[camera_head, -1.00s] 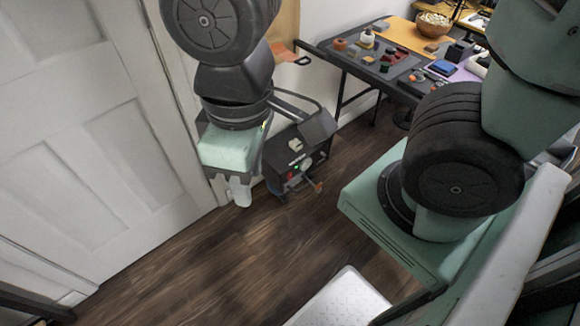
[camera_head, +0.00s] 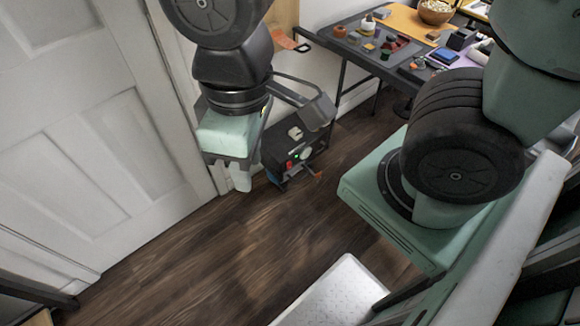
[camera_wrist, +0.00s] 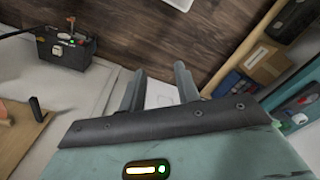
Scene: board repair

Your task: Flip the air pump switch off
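The air pump, a dark box (camera_head: 276,157), sits on the floor near the wall in the head view. Its front has a small red switch (camera_head: 289,165), a green light and a round pale dial. The switch's position is too small to tell. My gripper (camera_head: 240,178) points down to the left of the pump, apart from it. In the wrist view, my gripper's two fingers (camera_wrist: 160,92) stand apart with nothing between them. A black box with a red spot and knobs (camera_wrist: 65,52), which looks like the pump, shows at upper left there.
A white panelled door (camera_head: 100,150) stands at left. A dark table (camera_head: 335,48) with small parts stands behind the pump. A white box top (camera_head: 335,295) is at the bottom. Wood floor (camera_head: 235,255) lies clear in front of the pump. Shelves with boxes (camera_wrist: 265,62) show at right in the wrist view.

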